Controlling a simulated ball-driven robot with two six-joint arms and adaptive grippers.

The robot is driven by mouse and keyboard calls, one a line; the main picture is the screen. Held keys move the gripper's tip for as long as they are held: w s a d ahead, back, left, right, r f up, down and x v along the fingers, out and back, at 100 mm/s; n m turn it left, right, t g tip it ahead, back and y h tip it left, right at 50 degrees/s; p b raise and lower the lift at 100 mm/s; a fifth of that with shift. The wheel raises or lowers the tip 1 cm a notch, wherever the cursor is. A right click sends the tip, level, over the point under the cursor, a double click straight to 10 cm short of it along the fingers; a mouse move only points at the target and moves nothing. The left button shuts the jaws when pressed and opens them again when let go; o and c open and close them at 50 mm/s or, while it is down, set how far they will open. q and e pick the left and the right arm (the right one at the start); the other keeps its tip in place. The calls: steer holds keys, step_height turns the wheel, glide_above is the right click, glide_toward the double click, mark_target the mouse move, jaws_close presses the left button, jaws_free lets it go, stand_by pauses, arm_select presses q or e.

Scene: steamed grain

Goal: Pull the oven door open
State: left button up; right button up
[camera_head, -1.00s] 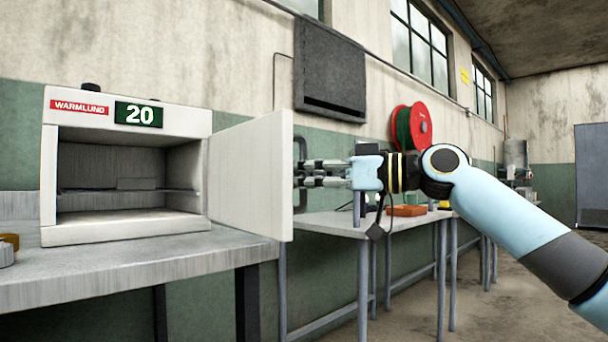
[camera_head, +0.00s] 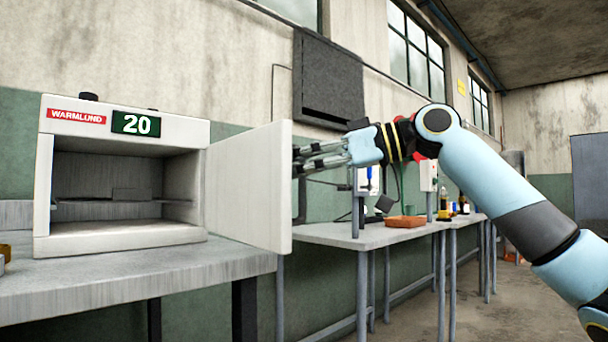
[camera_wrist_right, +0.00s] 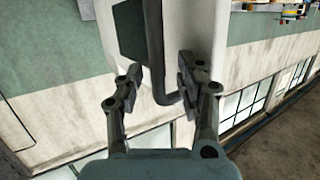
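The white oven (camera_head: 122,238) stands on the grey bench at left in the head view, showing 20 on its display. Its door (camera_head: 250,185) is swung wide open, and the chamber looks empty apart from a shelf. The dark door handle (camera_head: 301,206) shows partly behind the door's outer edge. My right gripper (camera_head: 302,161) is at that edge, near the handle's upper part. In the right wrist view, the handle (camera_wrist_right: 154,45) passes between the spread fingers of my right gripper (camera_wrist_right: 160,82); firm contact is not visible. My left gripper is out of view.
The grey bench (camera_head: 130,282) carries the oven. Beyond the door, a second table (camera_head: 345,237) holds an orange-brown block (camera_head: 405,221) and bottles. A dark panel (camera_head: 328,80) hangs on the wall above. Open floor lies at the lower right.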

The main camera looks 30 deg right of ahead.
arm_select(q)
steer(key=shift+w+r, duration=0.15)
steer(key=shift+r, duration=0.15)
arm_select(e)
steer(key=r, duration=0.2)
steer(key=r+t+y, duration=0.1)
steer(key=r, duration=0.1)
steer(key=r+t, duration=0.1)
steer(key=r, duration=0.2)
steer(key=shift+w, duration=0.3)
step_height(320, 180, down, 6)
steer(key=s+g+h, duration=0.1)
steer(key=g, duration=0.1)
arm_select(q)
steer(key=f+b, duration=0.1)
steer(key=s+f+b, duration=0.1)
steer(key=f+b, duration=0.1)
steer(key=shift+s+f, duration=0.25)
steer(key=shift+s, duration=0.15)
arm_select(e)
steer(key=d, duration=1.2)
steer(key=shift+s, duration=0.3)
steer(key=shift+f, duration=0.1)
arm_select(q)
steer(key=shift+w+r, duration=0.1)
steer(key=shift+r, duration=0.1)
